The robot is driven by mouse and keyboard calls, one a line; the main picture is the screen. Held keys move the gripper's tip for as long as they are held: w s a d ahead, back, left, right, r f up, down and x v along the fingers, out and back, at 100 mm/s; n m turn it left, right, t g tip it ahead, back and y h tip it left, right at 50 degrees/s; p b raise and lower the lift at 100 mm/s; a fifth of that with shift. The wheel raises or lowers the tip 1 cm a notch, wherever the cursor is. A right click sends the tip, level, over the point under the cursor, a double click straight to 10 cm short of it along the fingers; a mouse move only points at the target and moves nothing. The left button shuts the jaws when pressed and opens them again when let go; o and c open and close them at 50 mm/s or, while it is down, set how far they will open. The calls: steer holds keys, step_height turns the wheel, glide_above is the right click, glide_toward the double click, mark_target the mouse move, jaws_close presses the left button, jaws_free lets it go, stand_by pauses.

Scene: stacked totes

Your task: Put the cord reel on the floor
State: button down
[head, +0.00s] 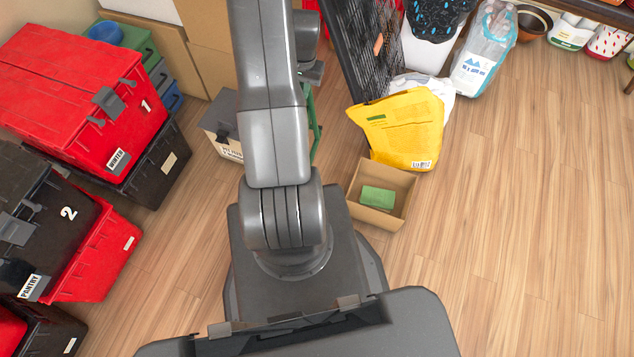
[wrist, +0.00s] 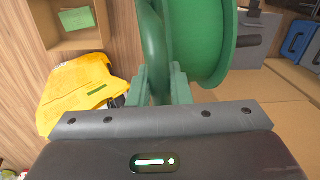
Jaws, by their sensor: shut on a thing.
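The cord reel (wrist: 205,40) is green, with a round drum and a thick tubular frame, and fills the upper middle of the wrist view. My gripper (wrist: 160,85) is shut on the reel's tube, with one finger on each side of it. In the head view my arm hides most of the reel; only a thin green part of its frame (head: 315,125) shows to the right of the arm. The gripper's fingers are hidden there. I cannot tell whether the reel touches anything below it. The wooden floor (head: 500,240) is bare on the right.
A yellow bag (head: 405,125) and an open cardboard box (head: 380,195) with a green block stand right of my arm. Red and black totes (head: 85,90) are stacked at left. A grey-lidded box (head: 222,125) and cardboard boxes (head: 160,45) stand behind. A black crate (head: 360,45) leans at the back.

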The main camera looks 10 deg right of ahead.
steer(key=shift+s+d+f+m+t+b, duration=0.4)
steer(key=shift+s+d+f+m+b, duration=1.5)
steer(key=shift+f+b, duration=2.3)
steer(key=shift+s+d+f+m+t+b, duration=0.4)
steer(key=shift+s+d+f+m+b, duration=0.6)
steer(key=shift+s+d+f+b, duration=2.1)
steer(key=d+b+x, duration=0.1)
steer(key=b+x, duration=0.3)
steer(key=x, duration=0.9)
steer(key=shift+s+d+y+b, duration=0.25)
steer(key=shift+y+b, duration=0.05)
steer(key=shift+b, duration=0.1)
steer(key=c, duration=1.3)
jaws_free()
steer(key=shift+f, duration=0.15)
steer(key=p+v, duration=0.4)
steer(key=v, duration=0.8)
